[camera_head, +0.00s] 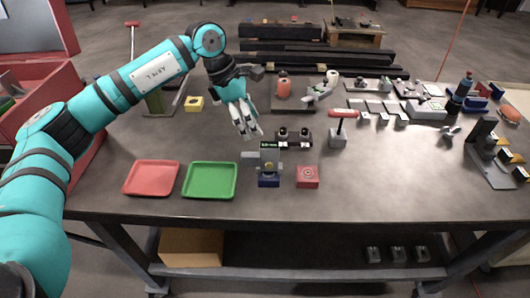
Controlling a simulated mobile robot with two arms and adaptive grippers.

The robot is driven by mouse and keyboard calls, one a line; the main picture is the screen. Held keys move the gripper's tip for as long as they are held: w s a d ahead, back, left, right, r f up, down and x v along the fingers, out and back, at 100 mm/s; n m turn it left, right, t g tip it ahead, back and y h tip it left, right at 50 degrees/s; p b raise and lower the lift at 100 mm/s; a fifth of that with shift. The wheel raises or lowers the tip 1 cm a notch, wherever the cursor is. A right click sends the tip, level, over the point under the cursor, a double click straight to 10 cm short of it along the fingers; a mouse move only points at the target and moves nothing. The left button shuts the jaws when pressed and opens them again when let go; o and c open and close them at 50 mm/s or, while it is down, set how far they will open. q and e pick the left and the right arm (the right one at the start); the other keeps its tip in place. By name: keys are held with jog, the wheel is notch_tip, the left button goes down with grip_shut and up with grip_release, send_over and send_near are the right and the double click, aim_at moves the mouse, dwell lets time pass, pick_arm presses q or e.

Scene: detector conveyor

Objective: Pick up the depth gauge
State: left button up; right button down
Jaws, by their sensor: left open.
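A small grey gauge-like tool (262,158) with a lit green readout stands at the front middle of the table, at a dark blue block (268,181). It looks like the depth gauge, but it is small and I cannot be sure. My left gripper (248,130) is open and points down, just behind and above it, apart from it, with nothing between the fingers. A dark stand with two round knobs (293,138) is just right of the gripper. My right gripper is not in view.
A red tray (151,178) and a green tray (210,181) lie left of the gauge. A red block (307,177) is close on its right. A red-handled tool in a grey block (338,136) stands behind right. The table's front right is clear.

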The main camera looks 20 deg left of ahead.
aim_at(264, 145)
pick_arm(q)
jog(key=x, duration=0.3)
jog(key=shift+w+p, duration=0.25)
jog(key=shift+p, duration=0.1)
jog(key=shift+d+f, duration=0.2)
jog(key=shift+f, duration=0.15)
jog(key=p+x, duration=0.1)
jog(key=p, duration=0.1)
jog(key=shift+s+f+p, duration=0.1)
jog(key=shift+f+p, duration=0.2)
jog(key=shift+f, duration=0.15)
jog(key=p+x, duration=0.1)
jog(key=x, duration=0.2)
jog(key=shift+f, duration=0.2)
jog(key=shift+c, duration=0.3)
jog(key=c, duration=0.7)
grip_shut()
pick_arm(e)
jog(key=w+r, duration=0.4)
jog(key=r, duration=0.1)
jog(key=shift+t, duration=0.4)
pick_arm(q)
jog(key=shift+r, duration=0.1)
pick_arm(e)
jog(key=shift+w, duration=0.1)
